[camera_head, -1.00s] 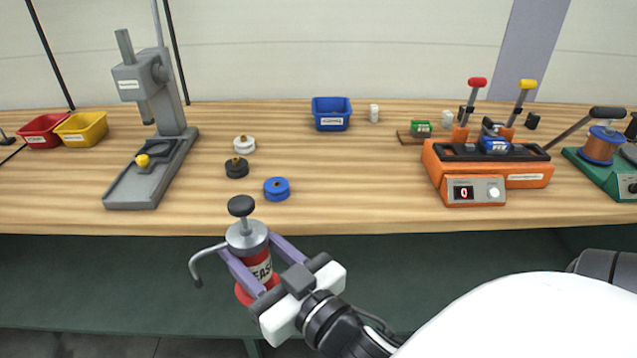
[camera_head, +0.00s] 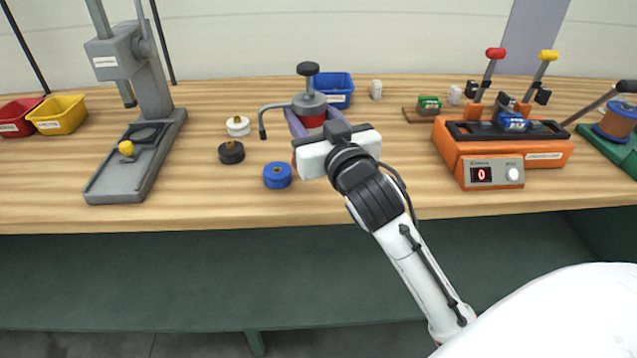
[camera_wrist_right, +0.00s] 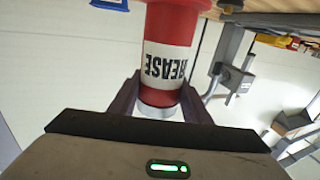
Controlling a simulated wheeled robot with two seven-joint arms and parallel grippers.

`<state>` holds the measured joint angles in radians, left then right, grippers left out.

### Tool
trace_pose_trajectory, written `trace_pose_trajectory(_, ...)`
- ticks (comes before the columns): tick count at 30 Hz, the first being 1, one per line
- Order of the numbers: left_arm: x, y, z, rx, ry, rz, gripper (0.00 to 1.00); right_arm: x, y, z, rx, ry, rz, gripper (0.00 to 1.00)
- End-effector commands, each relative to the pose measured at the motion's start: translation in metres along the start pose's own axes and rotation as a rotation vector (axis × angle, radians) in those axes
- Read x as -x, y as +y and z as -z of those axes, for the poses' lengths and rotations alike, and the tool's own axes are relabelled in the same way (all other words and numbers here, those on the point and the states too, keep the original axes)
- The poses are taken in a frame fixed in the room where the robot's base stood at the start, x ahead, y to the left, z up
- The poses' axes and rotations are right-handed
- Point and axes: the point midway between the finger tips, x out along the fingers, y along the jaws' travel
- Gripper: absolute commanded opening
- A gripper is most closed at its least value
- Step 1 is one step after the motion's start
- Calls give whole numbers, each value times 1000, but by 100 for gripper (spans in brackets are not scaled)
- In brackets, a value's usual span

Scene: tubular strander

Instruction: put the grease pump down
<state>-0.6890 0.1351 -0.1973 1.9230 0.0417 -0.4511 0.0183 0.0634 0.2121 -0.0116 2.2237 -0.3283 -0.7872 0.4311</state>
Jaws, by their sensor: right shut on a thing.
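The grease pump (camera_head: 312,112) has a red body, a grey cap, a black knob on top and a bent grey spout to the left. My right gripper (camera_head: 311,128) is shut on it and holds it upright over the middle of the bench, in front of the blue bin. In the right wrist view the pump (camera_wrist_right: 170,55) appears upside down, with its white "GREASE" label between the fingers (camera_wrist_right: 160,105). My gripper hides the pump's lower part in the head view, so I cannot tell whether its base touches the bench. My left gripper is not in view.
A blue spool (camera_head: 277,175), a black one (camera_head: 231,152) and a white one (camera_head: 238,126) stand left of the pump. The blue bin (camera_head: 333,88) is close behind. A grey press (camera_head: 150,110) stands left, an orange machine (camera_head: 500,150) right. Bare wood (camera_head: 400,150) lies between pump and machine.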

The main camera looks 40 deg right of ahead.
Motion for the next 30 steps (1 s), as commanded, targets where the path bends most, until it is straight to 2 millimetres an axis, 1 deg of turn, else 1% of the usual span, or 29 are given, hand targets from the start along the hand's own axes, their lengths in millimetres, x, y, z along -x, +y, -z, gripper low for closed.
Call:
trace_pose_trajectory(1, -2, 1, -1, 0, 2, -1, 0, -8, 8, 14, -4, 18, -15, 0)
trace_pose_trajectory(3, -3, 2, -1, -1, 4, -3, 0, -17, 15, 22, -12, 13, -30, 0)
trace_pose_trajectory(6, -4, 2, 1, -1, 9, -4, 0, -24, 23, 30, -18, 8, -44, 0)
trace_pose_trajectory(8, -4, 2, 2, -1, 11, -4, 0, -26, 25, 28, -20, 5, -49, 0)
trace_pose_trajectory(11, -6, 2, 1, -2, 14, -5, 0, -27, 26, 15, -22, 0, -51, 0)
trace_pose_trajectory(15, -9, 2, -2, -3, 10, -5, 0, -27, 26, -10, -22, -1, -51, 0)
trace_pose_trajectory(18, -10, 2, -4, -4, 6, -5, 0, -26, 25, -22, -21, 1, -50, 0)
trace_pose_trajectory(25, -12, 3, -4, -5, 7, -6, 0, -26, 25, -36, -21, 3, -51, 0)
trace_pose_trajectory(30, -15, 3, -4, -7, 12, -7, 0, -26, 24, -58, -21, 1, -51, 0)
